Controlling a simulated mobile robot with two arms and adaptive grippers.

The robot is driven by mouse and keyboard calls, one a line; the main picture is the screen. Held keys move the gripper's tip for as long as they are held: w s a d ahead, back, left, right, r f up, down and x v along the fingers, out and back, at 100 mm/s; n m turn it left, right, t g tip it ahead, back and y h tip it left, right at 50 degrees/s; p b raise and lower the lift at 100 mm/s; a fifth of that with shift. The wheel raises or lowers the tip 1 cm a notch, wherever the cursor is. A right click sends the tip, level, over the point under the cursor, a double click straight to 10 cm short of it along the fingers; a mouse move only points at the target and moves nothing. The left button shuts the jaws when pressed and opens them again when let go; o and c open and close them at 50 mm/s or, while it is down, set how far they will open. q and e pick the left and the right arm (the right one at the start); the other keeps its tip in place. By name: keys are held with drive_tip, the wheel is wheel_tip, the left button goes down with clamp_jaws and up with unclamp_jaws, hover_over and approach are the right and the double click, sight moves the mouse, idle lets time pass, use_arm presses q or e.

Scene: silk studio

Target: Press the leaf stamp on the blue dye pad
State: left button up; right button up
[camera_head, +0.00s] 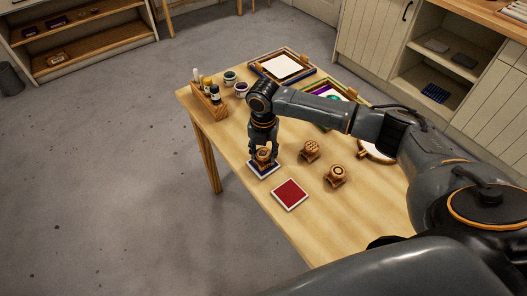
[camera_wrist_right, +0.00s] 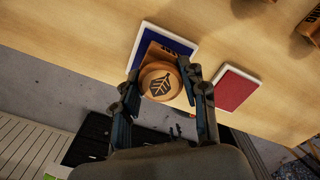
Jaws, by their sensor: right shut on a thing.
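The leaf stamp (camera_wrist_right: 160,82) is a round wooden stamp with a dark leaf mark on its top. My right gripper (camera_head: 263,150) is shut on it, with one finger on each side in the right wrist view (camera_wrist_right: 160,88). The blue dye pad (camera_wrist_right: 170,40), a blue square with a white rim, lies on the table under the stamp. It also shows in the head view (camera_head: 264,172) below the gripper. The stamp's underside is hidden, so I cannot tell whether it touches the pad. My left gripper is not in view.
A red dye pad (camera_head: 290,194) lies beside the blue one. Two other wooden stamps (camera_head: 310,150) (camera_head: 336,175) stand to the right. A wooden rack with bottles (camera_head: 209,103), paint jars (camera_head: 241,89) and framed screens (camera_head: 283,66) sit at the back. The wooden table (camera_head: 345,228) is clear in front.

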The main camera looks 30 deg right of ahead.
sight(264, 153)
drive_tip(key=shift+f, duration=0.3)
drive_tip(key=shift+s+f, duration=0.3)
idle(2.2)
drive_tip(key=r+p, duration=0.7)
drive_tip(key=p, duration=0.1)
drive_tip(key=shift+w+r, duration=0.25)
drive_tip(key=shift+r, duration=0.05)
drive_tip(key=shift+f, duration=0.1)
